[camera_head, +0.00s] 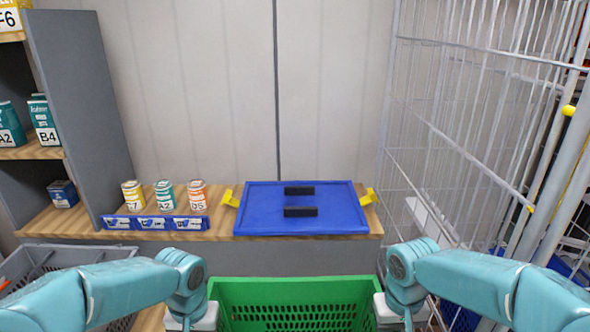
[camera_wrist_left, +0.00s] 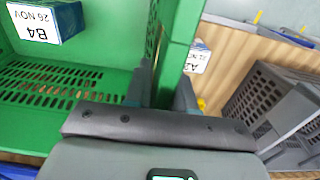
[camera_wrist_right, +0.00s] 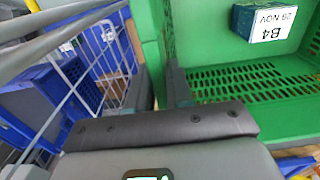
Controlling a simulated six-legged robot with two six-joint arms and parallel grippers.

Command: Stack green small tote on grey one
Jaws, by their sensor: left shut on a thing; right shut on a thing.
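The green tote (camera_head: 292,291) is at the bottom centre of the head view, between my two arms. My left gripper (camera_wrist_left: 160,92) is shut on its wall at one end, with one finger on each side of the wall. My right gripper (camera_wrist_right: 163,88) is shut on the opposite end wall in the same way. A dark teal box labelled B4 (camera_wrist_left: 70,18) lies inside the tote; it also shows in the right wrist view (camera_wrist_right: 245,20). A grey tote (camera_head: 62,258) stands at the lower left, partly hidden by my left arm; it also shows in the left wrist view (camera_wrist_left: 275,108).
A wooden bench (camera_head: 330,221) holds a blue lid (camera_head: 260,209) with yellow handles and several small cans (camera_head: 165,195). Shelves (camera_head: 80,100) stand at the left. A wire cage (camera_head: 470,130) stands close to my right arm.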

